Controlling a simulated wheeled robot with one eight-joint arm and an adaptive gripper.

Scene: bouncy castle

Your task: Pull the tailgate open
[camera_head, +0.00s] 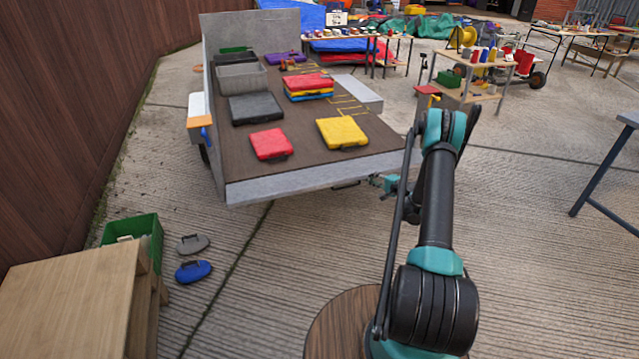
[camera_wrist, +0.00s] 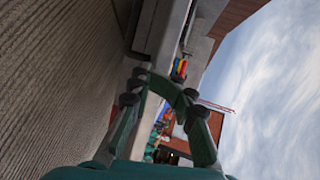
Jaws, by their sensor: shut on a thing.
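The trailer (camera_head: 300,125) has a dark brown bed. Its pale grey tailgate (camera_head: 300,184) runs along the near end, and its face shows as a narrow strip. I cannot tell its exact tilt. A dark handle (camera_head: 346,185) shows just below the tailgate's right part. My gripper (camera_head: 378,182) is low at the tailgate's right end, beside this handle, partly hidden by the arm. In the wrist view my gripper (camera_wrist: 163,86) has its fingers drawn together, close to a grey panel of the trailer (camera_wrist: 168,30). It is shut on what seems to be the handle, which the fingers mostly hide.
Red (camera_head: 270,144) and yellow (camera_head: 342,132) cases and a grey crate (camera_head: 241,78) lie on the bed. A wooden table (camera_head: 75,295) and green crate (camera_head: 142,233) stand at left. A metal-legged table (camera_head: 610,165) is at right. Concrete before the tailgate is clear.

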